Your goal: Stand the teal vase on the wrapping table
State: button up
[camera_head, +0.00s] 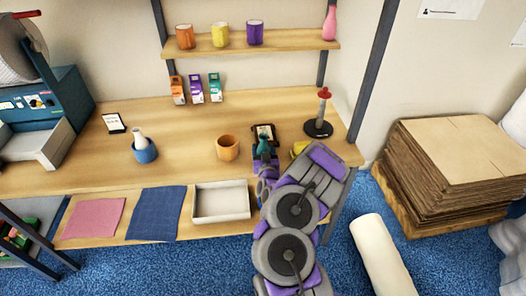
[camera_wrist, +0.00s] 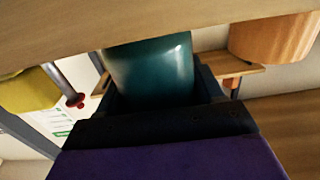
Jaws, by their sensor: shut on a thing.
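The teal vase (camera_head: 263,144) shows small in the head view, at the end of my arm over the right part of the wooden table (camera_head: 187,145). My gripper (camera_head: 264,152) is shut on the vase. In the wrist view the glossy teal side of the vase (camera_wrist: 150,70) fills the space between the dark jaws (camera_wrist: 155,95). That view is turned over, with the tabletop (camera_wrist: 60,25) along its top. The vase reaches the wood there; I cannot tell whether it touches or is slightly apart.
An orange pot (camera_head: 228,148) stands left of the vase, and a yellow object (camera_head: 299,149) lies to its right. A dark framed item (camera_head: 264,131) is behind. A red-topped stand (camera_head: 320,118) is at back right. A blue bowl (camera_head: 145,151) holds a white bottle; wood between is clear.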

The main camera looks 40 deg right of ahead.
jog(key=o, duration=1.2)
